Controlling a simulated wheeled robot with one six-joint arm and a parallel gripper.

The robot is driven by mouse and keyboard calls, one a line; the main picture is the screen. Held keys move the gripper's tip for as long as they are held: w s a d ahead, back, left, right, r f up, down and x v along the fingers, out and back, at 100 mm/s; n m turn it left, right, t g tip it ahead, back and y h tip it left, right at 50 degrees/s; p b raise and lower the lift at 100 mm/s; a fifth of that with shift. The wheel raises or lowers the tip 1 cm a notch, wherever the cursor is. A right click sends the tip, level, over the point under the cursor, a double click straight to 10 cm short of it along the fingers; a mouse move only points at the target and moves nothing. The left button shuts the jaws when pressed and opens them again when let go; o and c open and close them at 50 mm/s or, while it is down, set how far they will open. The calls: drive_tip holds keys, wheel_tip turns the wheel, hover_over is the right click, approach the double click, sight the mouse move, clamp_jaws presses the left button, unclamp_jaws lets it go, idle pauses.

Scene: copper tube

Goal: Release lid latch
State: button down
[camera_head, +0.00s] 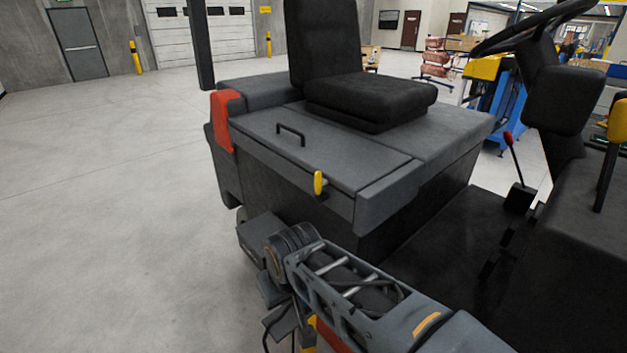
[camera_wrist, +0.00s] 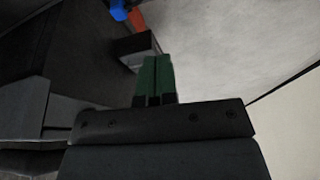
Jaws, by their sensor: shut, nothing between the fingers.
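The grey lid (camera_head: 300,152) lies closed on the dark seat box of a vehicle, with a black bar handle (camera_head: 291,133) on top. A yellow latch (camera_head: 318,183) stands upright at the lid's front edge. My gripper (camera_wrist: 156,62) shows in the wrist view with its two green fingers side by side, shut and empty. In the head view my arm reaches in from the lower right, and its wrist end is below and left of the latch, apart from it. The fingers cannot be made out there. I cannot identify the latch in the wrist view.
A black seat (camera_head: 365,85) stands behind the lid, with a red-orange corner piece (camera_head: 225,118) at its left. A steering wheel (camera_head: 530,25) and a red-knobbed lever (camera_head: 514,155) are at the right. The concrete floor (camera_head: 110,220) at the left is clear.

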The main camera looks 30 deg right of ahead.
drive_tip(key=m+t+h, duration=0.2)
drive_tip(key=m+t, duration=0.1)
drive_tip(key=m, duration=1)
approach(318, 182)
drive_tip(key=s+d, duration=0.1)
drive_tip(key=s, duration=0.2)
drive_tip(key=shift+w+r, duration=0.1)
drive_tip(key=shift+r, duration=0.2)
drive_tip(key=shift+w+f, duration=0.1)
drive_tip(key=x, duration=0.9)
drive_tip(key=shift+w+d+f+p, duration=0.2)
drive_tip(key=shift+w+p, duration=0.1)
drive_tip(key=shift+r+h, duration=0.1)
drive_tip(key=shift+h, duration=0.2)
